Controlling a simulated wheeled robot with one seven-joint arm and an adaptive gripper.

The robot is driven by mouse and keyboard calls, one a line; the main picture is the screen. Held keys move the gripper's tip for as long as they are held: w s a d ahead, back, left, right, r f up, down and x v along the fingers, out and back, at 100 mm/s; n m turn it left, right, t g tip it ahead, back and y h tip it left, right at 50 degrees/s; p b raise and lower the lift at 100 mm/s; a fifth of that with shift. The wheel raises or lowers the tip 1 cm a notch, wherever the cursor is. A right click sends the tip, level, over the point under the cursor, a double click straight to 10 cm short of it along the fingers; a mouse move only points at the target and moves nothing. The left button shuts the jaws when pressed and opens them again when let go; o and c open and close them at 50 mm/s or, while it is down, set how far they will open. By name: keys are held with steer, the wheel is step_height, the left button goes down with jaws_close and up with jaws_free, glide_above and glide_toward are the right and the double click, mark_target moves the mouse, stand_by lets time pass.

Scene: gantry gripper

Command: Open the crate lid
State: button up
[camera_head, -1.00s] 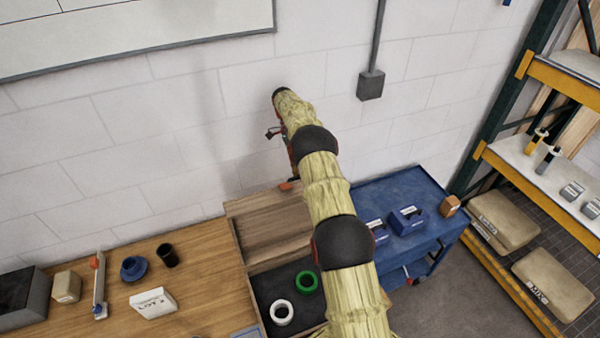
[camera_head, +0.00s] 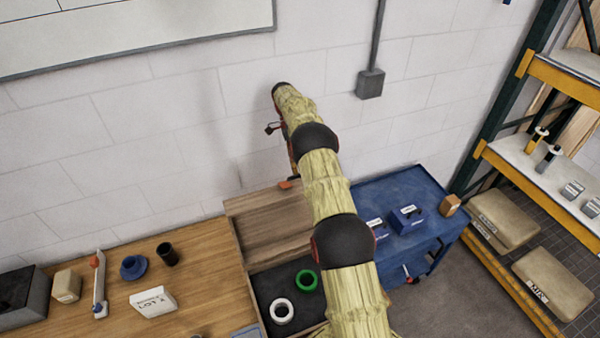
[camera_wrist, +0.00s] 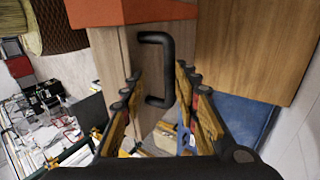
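The wooden crate (camera_head: 257,312) stands at the right end of the bench, its dark-lined inside showing. Its wooden lid (camera_head: 262,222) is raised at the back, near the wall. In the wrist view, the lid (camera_wrist: 110,60) bears a black handle (camera_wrist: 168,68). My gripper (camera_wrist: 158,88) has its fingers apart on either side of this handle; I cannot tell whether either finger touches it. In the head view my arm hides most of the gripper and the right part of the crate. A white ring (camera_head: 281,311) and a green ring (camera_head: 307,281) lie inside the crate.
On the bench (camera_head: 205,275) left of the crate are a white LOT box (camera_head: 153,300), a blue round part (camera_head: 133,267) and a black cup (camera_head: 168,254). A blue cart (camera_head: 375,190) stands to the right, with a shelf rack (camera_head: 530,165) beyond. The wall is close behind.

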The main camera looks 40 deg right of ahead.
step_height(320, 180, up, 8)
steer(key=shift+f, duration=0.1)
steer(key=shift+c, duration=0.3)
